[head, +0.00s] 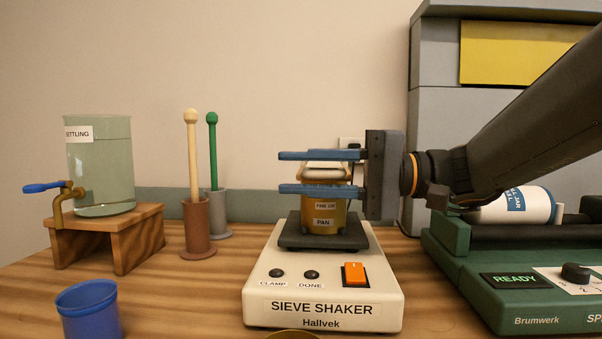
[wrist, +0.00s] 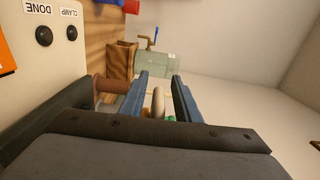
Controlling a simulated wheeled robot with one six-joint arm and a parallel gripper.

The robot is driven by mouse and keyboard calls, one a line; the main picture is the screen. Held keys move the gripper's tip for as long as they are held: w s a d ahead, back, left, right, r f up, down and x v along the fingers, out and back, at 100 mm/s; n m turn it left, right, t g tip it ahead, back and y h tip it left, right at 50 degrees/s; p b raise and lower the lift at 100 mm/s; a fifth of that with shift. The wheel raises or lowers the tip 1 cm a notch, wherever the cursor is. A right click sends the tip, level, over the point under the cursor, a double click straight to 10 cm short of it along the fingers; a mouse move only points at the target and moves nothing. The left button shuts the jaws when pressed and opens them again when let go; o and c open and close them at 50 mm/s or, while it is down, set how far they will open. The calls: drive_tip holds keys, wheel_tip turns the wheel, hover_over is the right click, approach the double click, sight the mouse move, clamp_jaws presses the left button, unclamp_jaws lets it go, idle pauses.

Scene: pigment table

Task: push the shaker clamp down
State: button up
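The sieve shaker (head: 322,298) is a cream box with a dark plate on top. A brass-coloured sieve stack (head: 323,215) with a "PAN" label stands upright on that plate. A pale rounded bar, which looks like the shaker clamp (head: 325,170), sits at the top of the stack. My gripper (head: 281,172) comes in from the right, its blue fingers above and below the bar. In the wrist view the bar (wrist: 158,103) lies between the spread fingers (wrist: 160,74), with gaps on both sides. The lower finger hides part of the stack's top.
The CLAMP lamp (head: 277,273) and DONE lamp (head: 312,274) look dark; an orange switch (head: 355,274) is beside them. A green jar machine (head: 500,255) reading READY stands right. Left are two pestle holders (head: 198,230), a settling tank (head: 100,170) and a blue cup (head: 88,310).

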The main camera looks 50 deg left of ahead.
sight(343, 174)
drive_tip(key=shift+w+d, duration=0.1)
drive_tip(key=v, duration=0.7)
drive_tip(key=shift+w+d, duration=0.2)
drive_tip(key=shift+w, duration=0.05)
drive_tip(key=shift+s, duration=0.15)
idle(0.3)
